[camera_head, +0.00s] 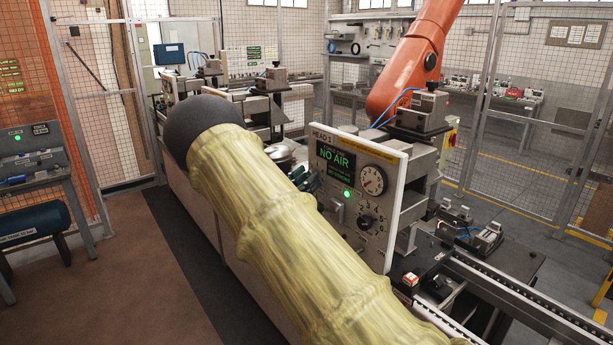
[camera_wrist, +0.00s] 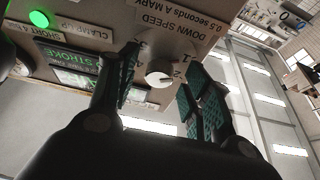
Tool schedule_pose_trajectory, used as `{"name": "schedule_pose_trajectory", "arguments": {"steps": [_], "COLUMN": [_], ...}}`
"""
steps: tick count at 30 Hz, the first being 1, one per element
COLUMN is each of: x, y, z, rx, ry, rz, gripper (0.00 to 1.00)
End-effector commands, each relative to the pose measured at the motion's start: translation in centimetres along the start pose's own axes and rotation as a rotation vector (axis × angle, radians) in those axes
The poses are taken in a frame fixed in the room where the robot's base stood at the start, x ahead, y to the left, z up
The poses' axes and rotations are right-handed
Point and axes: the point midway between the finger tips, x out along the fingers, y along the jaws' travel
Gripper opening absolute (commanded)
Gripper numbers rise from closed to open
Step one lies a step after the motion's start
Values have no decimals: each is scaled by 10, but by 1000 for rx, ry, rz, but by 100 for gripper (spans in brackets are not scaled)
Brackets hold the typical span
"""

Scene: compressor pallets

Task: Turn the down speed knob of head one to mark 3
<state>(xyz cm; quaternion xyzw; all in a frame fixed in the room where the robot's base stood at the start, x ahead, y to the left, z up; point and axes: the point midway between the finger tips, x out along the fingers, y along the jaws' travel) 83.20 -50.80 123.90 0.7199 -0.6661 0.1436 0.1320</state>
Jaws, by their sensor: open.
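The down speed knob (camera_wrist: 158,73) is pale and round in the wrist view, on the panel under the label "DOWN SPEED, 0.5 seconds a mark". A short dark line shows on its face, pointing to the right, roughly towards the 2. My gripper (camera_wrist: 158,92) is open, with one teal-padded finger on each side of the knob; contact cannot be told. In the head view my gripper (camera_head: 305,178) is partly hidden by my arm, left of the head one panel (camera_head: 396,200).
The panel has a "NO AIR" screen (camera_head: 337,160), a round gauge (camera_head: 373,180) and a black knob (camera_head: 366,222). An orange robot arm (camera_head: 405,75) stands behind it. A rail (camera_head: 525,300) runs to the lower right. Brown floor (camera_head: 110,270) is clear at left.

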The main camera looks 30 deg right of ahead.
Motion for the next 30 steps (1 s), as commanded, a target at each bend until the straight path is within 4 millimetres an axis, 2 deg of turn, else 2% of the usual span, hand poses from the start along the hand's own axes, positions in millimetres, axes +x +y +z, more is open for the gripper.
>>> {"name": "schedule_pose_trajectory", "arguments": {"steps": [11, 18, 30], "x": [3, 3, 2], "y": [0, 0, -1], "z": [1, 0, 3], "rx": [0, 0, 33], "ry": [0, 0, 0], "rz": [-1, -1, 13], "gripper": [47, 4, 3]}}
